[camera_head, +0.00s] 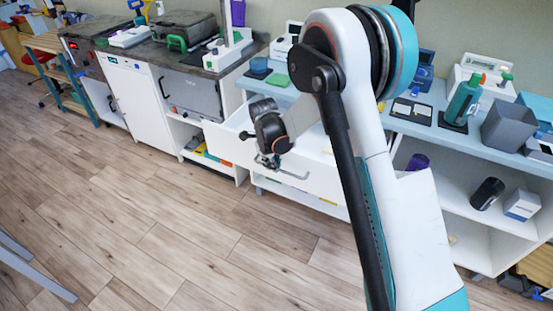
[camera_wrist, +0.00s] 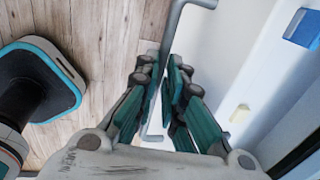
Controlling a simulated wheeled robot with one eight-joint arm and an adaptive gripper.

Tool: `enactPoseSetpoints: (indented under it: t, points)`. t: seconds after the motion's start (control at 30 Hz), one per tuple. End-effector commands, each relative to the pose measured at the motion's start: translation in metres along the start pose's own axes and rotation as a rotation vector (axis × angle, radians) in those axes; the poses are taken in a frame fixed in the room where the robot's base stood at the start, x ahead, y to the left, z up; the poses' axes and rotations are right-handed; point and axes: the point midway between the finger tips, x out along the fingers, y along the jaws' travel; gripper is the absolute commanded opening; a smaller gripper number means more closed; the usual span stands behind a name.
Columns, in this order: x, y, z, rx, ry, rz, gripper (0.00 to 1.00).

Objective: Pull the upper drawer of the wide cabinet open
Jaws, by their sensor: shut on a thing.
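The wide cabinet (camera_head: 443,187) is white with a pale blue top and stands along the wall. Its upper drawer (camera_head: 226,143) stands out from the cabinet front, with part of its white inside showing. My gripper (camera_head: 268,161) is at the drawer's front, shut on the grey bar handle (camera_head: 293,176). In the wrist view, the teal fingers of my gripper (camera_wrist: 168,88) close around the handle (camera_wrist: 174,28), and the bar runs out past them at both ends. The white drawer (camera_wrist: 222,50) lies to their right. My arm hides the drawer's right part in the head view.
Open shelves at the right hold a black cylinder (camera_head: 487,193) and a white box (camera_head: 522,205). A grey bin (camera_head: 508,127) and a green bottle (camera_head: 463,100) stand on top. Wooden floor (camera_head: 170,220) before the cabinet is clear. Grey legs (camera_head: 35,268) show at lower left.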

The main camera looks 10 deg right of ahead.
Motion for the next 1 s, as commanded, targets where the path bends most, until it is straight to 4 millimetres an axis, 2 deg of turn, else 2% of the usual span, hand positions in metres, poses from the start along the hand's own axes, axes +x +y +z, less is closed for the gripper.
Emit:
enactPoseSetpoints:
  t: [0.4, 0.43, 0.47, 0.83, 1.0]
  points:
    - [0.000, 0.003, 0.000, 0.000, 0.000, 0.000, 0.00]
    - [0.000, 0.003, 0.000, 0.000, 0.000, 0.000, 0.11]
    - [0.000, 0.003, 0.000, 0.000, 0.000, 0.000, 0.18]
    - [-0.002, 0.003, 0.000, 0.000, 0.000, 0.000, 0.18]
    - [-0.019, 0.003, 0.000, -0.001, 0.000, 0.000, 0.18]
